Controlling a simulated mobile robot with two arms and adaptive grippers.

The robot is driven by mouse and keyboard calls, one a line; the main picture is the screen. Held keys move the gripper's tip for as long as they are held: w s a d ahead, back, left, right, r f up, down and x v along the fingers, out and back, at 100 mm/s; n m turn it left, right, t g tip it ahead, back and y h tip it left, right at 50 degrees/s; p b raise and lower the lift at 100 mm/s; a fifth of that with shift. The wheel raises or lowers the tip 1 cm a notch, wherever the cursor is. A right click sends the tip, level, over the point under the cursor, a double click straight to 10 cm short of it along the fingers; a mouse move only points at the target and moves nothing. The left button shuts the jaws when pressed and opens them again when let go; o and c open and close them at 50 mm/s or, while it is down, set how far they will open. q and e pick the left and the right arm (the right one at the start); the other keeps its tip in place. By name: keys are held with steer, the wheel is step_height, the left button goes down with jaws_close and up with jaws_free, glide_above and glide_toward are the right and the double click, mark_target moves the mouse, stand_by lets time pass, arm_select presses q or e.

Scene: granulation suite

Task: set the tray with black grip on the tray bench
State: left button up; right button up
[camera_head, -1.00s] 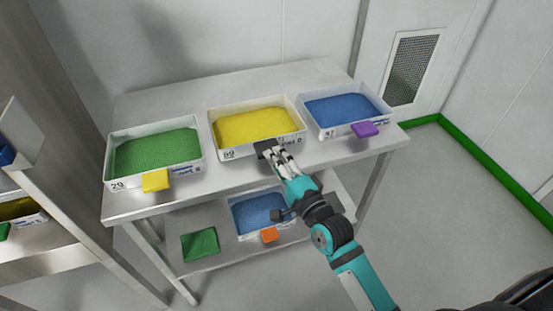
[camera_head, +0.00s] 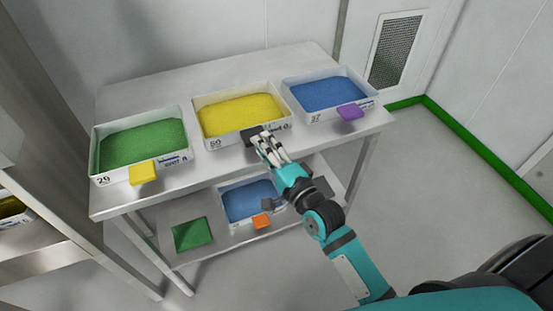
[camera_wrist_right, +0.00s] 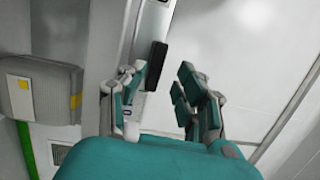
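The tray with black grip (camera_head: 226,141) is a white tray of yellow granules. It sits flat at the middle of the upper top of the steel bench (camera_head: 205,172), between two other trays. Its black grip (camera_head: 251,135) sticks out at the front wall and is partly covered by my right gripper (camera_head: 263,142). In the right wrist view my right gripper (camera_wrist_right: 163,85) has its fingers spread apart. The black grip (camera_wrist_right: 157,56) shows beside the left finger there, clear of the right finger; touching cannot be told. My left gripper is not in view.
A green-filled tray (camera_head: 96,165) with yellow grip stands left, a blue-filled tray (camera_head: 318,116) with purple grip right. On the lower shelf are a blue-filled tray (camera_head: 236,222) with orange grip and a green item (camera_head: 192,234). A steel rack (camera_head: 55,262) stands at left. The right floor is clear.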

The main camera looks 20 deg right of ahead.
steer(key=v, duration=1.1)
steer(key=shift+s, duration=0.1)
